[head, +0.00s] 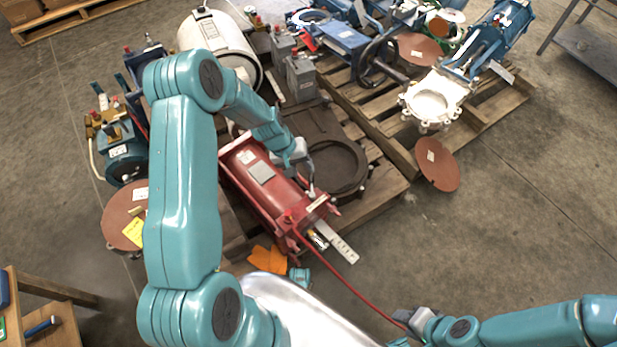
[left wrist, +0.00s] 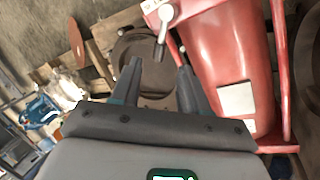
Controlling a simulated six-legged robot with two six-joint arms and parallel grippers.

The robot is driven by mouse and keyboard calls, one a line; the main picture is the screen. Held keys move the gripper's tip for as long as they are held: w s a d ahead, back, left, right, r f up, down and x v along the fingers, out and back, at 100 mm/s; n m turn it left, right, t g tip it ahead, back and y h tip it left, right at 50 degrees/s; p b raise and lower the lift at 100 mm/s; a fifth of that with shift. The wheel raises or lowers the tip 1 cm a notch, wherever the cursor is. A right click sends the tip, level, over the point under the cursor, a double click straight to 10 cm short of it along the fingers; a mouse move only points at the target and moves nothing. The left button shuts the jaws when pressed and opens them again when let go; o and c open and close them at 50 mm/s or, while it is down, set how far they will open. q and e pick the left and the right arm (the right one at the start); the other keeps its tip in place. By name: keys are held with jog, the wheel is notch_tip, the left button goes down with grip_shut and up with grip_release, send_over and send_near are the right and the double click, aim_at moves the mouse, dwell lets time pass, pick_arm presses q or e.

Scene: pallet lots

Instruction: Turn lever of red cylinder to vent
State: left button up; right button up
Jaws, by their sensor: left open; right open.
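The red cylinder (head: 262,186) lies on a wooden pallet in the middle of the head view. It also fills the right of the left wrist view (left wrist: 225,50). A pale lever (left wrist: 163,22) with a round hub and dark tip is on its end. My left gripper (head: 307,172) is open above the cylinder's right side. In the left wrist view, the lever's tip shows between the spread fingertips (left wrist: 158,66), apparently not gripped; the depth gap is unclear. My right gripper (head: 408,318) is open and empty over the floor at the lower right. Vent markings are not readable.
A dark plate with a round recess (head: 340,165) lies beside the cylinder. A red hose (head: 335,270) runs from the cylinder toward the lower right. A white tank (head: 218,42) and grey boxes stand behind. Another loaded pallet (head: 490,112) is at right.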

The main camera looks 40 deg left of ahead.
aim_at(310, 179)
pick_arm(q)
jog(key=b+x, duration=0.1)
jog(key=x, duration=0.4)
jog(key=shift+w+d+f, duration=0.15)
jog(key=shift+f, duration=0.15)
grip_shut()
